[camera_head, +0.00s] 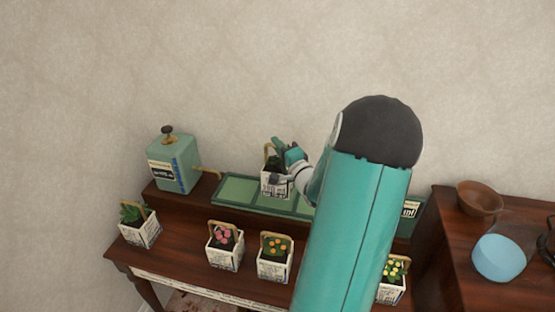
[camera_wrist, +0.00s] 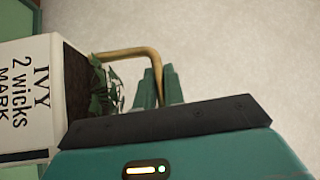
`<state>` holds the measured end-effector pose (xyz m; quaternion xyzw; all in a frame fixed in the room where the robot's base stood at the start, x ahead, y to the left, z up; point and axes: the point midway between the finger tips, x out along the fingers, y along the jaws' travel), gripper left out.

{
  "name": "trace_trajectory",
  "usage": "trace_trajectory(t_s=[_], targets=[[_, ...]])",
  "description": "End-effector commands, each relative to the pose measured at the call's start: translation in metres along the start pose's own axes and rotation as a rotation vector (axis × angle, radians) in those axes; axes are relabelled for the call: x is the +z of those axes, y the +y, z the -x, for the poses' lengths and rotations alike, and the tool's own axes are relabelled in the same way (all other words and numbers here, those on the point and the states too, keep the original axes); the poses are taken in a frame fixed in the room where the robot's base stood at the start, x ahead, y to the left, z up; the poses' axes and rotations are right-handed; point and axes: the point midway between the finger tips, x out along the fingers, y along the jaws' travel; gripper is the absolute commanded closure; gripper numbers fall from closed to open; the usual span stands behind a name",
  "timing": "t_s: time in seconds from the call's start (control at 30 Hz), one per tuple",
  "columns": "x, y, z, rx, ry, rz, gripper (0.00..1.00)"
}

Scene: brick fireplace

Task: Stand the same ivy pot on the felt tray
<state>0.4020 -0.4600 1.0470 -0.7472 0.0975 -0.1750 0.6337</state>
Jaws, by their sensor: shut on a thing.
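The ivy pot (camera_head: 273,186) is a white box with black print, dark soil, green leaves and a tan hoop handle. In the wrist view its label reads "IVY 2 wicks MARK" on the pot (camera_wrist: 25,100). My gripper (camera_head: 280,144) is shut on the handle, and its fingers (camera_wrist: 160,88) show at the hoop in the wrist view. The pot looks upright over the middle of the green felt tray (camera_head: 238,188). I cannot tell whether its base touches the felt. My arm hides the tray's right part.
A green canister (camera_head: 173,164) with a spout stands left of the tray on the raised shelf. Several handled flower pots, including a pink-flowered one (camera_head: 225,246), line the lower shelf (camera_head: 190,262).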

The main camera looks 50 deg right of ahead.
Motion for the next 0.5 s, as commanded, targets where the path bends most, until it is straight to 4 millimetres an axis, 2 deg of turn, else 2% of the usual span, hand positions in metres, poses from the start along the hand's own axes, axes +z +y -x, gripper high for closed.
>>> trace_trajectory(t_s=[0.2, 0.5], targets=[[-0.007, 0.033, -0.019, -0.003, 0.000, -0.002, 1.00], [-0.010, 0.053, -0.029, -0.002, -0.001, -0.002, 1.00]])
